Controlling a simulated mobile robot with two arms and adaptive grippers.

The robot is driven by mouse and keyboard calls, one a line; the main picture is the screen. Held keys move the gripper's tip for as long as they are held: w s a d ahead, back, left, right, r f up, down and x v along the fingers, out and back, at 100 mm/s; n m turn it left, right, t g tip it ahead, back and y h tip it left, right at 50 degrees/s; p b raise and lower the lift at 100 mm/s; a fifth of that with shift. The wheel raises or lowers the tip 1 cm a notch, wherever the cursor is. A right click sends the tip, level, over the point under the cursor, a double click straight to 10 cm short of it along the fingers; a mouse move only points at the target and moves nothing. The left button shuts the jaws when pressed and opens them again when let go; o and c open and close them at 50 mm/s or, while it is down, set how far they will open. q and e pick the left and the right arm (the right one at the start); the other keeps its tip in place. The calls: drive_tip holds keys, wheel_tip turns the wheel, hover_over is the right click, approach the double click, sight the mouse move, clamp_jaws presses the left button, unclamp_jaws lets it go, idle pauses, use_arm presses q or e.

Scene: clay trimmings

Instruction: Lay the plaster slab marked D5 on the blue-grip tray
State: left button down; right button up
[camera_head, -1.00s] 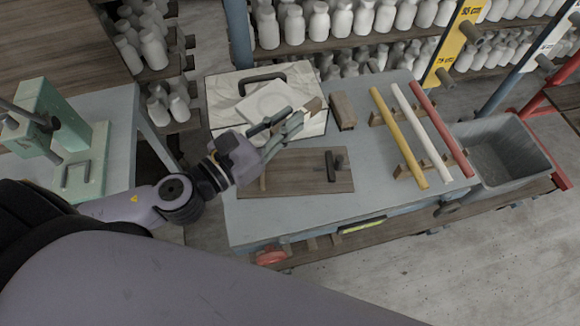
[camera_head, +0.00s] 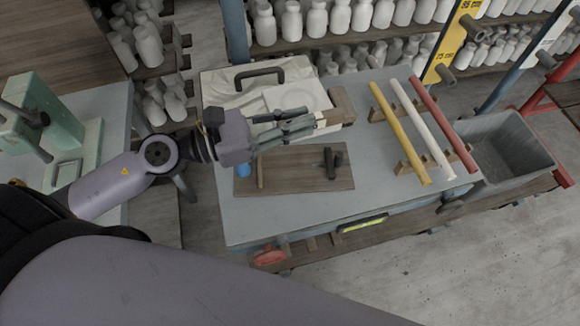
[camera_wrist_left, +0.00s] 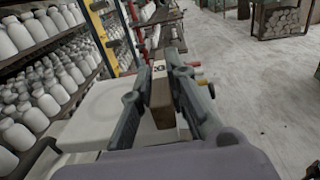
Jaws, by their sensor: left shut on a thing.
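My left gripper (camera_head: 320,120) is over the table. In the left wrist view (camera_wrist_left: 160,80) it is shut on a brown block (camera_wrist_left: 162,108) with a pale, marked label, too small to read. A pale square slab (camera_head: 290,96) with a faint round mark lies by a dark grip (camera_head: 260,76) on a whitish panel (camera_head: 222,96); my fingers partly cover it. No D5 mark is readable. A brown board (camera_head: 300,182) with a dark upright handle (camera_head: 331,163) lies nearer. A small blue part (camera_head: 244,170) shows below my gripper; I cannot tell what it belongs to. My right gripper is not in view.
Yellow, white and red rods (camera_head: 432,122) lie on wooden rests at the table's right. A grey bin (camera_head: 505,145) stands beyond them. Shelves of white bottles (camera_head: 340,20) line the back. A green press (camera_head: 45,125) stands left. The table's front strip is clear.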

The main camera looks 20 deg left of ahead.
use_arm(q)
drive_tip(key=shift+s+d+f+m, duration=0.1)
drive_tip(key=shift+f+m, duration=0.1)
drive_tip(key=shift+m, duration=0.1)
drive_tip(key=b, duration=0.2)
hover_over(294, 189)
wheel_tip(294, 189, down, 15)
drive_tip(key=shift+g+h, duration=0.3)
drive_tip(key=shift+g, duration=0.1)
wheel_tip(294, 189, down, 4)
drive_tip(key=shift+f+b, duration=0.2)
drive_tip(key=shift+b, duration=0.1)
drive_tip(key=shift+s+f, duration=0.15)
drive_tip(key=shift+f, duration=0.1)
drive_tip(key=c, duration=1.9)
unclamp_jaws()
drive_tip(key=shift+f, duration=0.1)
drive_tip(key=shift+o, duration=1.2)
drive_tip(key=shift+w, duration=0.2)
drive_tip(key=shift+o, duration=0.5)
drive_tip(key=shift+r, duration=0.2)
